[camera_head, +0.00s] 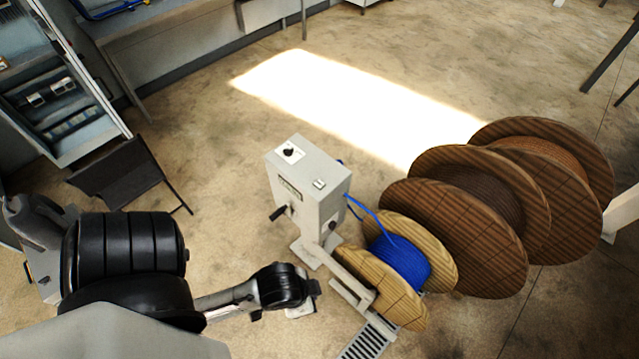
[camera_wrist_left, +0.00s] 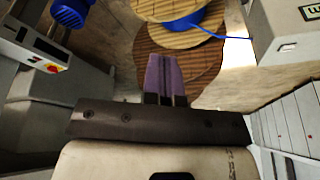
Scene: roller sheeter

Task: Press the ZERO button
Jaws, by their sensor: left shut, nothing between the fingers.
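My left gripper (camera_wrist_left: 165,76) shows in the left wrist view with its purple finger pads together and nothing between them. In the head view my left arm reaches in from the lower left, ending beside the grey machine box; the fingertips cannot be made out there. At the upper left of the wrist view is a control panel (camera_wrist_left: 30,45) with a dark display, a small button and a red button (camera_wrist_left: 53,69). The fingers are apart from this panel. No ZERO lettering is readable, so I cannot tell which button is ZERO. My right gripper is out of view.
The grey machine box (camera_head: 328,212) has a black knob (camera_head: 288,152) on top. A blue cable spool (camera_head: 403,262) stands beside it. Large wooden reels (camera_head: 452,235) fill the right side. Open floor (camera_head: 215,150) lies behind the machine.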

